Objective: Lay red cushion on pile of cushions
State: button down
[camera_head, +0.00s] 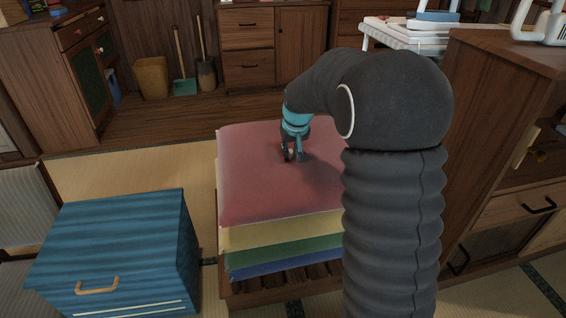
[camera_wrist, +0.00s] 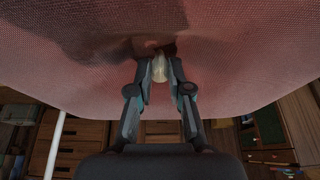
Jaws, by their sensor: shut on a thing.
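The red cushion (camera_head: 255,180) lies flat on top of the pile, with no clear gap to the yellow cushion (camera_head: 275,236) below it. Under the yellow one are a green cushion (camera_head: 280,254) and a blue cushion (camera_head: 275,268). My gripper (camera_head: 294,155) points down at the middle of the red cushion. In the wrist view my gripper (camera_wrist: 159,70) is shut on a small pale knob at the centre of the red cushion (camera_wrist: 80,60). My arm hides the right side of the pile.
The pile stands on a low slatted wooden stand (camera_head: 275,290). A blue box (camera_head: 120,245) with a handle is to its left. A wooden cabinet (camera_head: 480,130) stands close on the right. A bin (camera_head: 152,77) and brooms are at the back. Some tatami (camera_head: 110,170) is clear.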

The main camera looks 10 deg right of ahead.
aim_at(283, 158)
jog(key=w+a+f, duration=0.2)
jog(key=shift+w, duration=0.35)
jog(key=shift+f+b, duration=0.4)
jog(key=shift+f, duration=1.55)
jog(key=shift+f, duration=0.25)
jog(key=c, duration=1.1)
grip_release()
